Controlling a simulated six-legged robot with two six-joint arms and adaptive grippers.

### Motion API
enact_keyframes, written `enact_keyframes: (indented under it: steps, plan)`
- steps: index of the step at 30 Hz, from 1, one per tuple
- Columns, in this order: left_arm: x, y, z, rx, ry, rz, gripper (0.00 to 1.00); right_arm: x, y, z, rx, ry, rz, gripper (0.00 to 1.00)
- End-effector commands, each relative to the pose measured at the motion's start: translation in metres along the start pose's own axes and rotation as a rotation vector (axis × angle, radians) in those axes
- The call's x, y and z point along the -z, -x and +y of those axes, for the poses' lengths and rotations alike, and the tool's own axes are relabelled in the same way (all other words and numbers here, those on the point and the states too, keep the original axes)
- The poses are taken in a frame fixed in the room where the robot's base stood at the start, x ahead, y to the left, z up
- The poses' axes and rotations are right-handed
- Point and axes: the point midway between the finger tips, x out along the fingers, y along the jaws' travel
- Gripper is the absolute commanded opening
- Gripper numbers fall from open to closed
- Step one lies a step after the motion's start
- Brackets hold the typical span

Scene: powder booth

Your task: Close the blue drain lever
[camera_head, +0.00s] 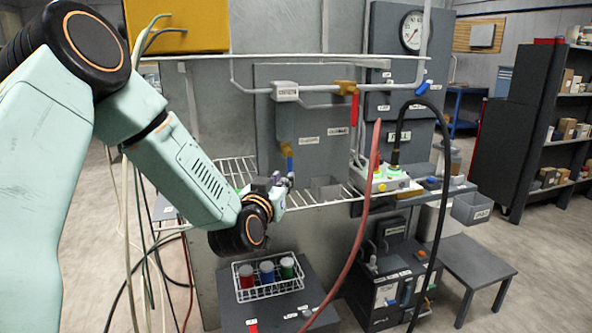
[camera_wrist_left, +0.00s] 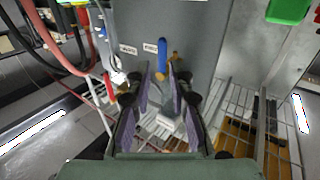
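A blue lever (camera_head: 289,163) hangs under a brass fitting at the bottom of the grey filter housing on the booth panel. In the left wrist view the blue lever (camera_wrist_left: 161,54) is a curved bar just beyond the fingertips, its lower end close to the gap between them. My left gripper (camera_head: 286,181) is just below the lever in the head view. In the wrist view my left gripper (camera_wrist_left: 161,78) has its two purple-padded fingers apart with a gap between; I cannot tell whether they touch the lever. My right gripper is not in view.
A red lever (camera_head: 354,108) hangs to the right, and another blue handle (camera_head: 423,88) sits on the right pipe. A wire shelf (camera_head: 318,202) runs below the panel. A wire basket (camera_head: 244,294) with coloured jars stands lower down. A red hose (camera_head: 362,220) hangs in front.

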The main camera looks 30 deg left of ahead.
Motion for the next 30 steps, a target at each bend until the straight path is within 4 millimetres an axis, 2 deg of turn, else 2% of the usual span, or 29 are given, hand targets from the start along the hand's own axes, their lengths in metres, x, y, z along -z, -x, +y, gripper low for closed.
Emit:
enact_keyframes:
  steps: [5,12,18,24,30]
  plan:
    - [0.002,-0.012,-0.005,0.004,-0.027,0.013,0.21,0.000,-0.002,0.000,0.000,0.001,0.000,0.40]
    - [0.002,-0.048,-0.006,0.005,-0.027,0.012,0.21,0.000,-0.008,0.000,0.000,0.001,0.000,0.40]
    - [0.002,-0.071,-0.004,0.004,-0.026,0.011,0.21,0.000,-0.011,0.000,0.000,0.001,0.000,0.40]
    - [0.003,-0.080,-0.003,0.004,-0.023,0.010,0.21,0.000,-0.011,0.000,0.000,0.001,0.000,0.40]
    - [0.003,-0.080,-0.001,0.004,-0.023,0.009,0.21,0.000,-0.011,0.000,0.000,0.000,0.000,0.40]
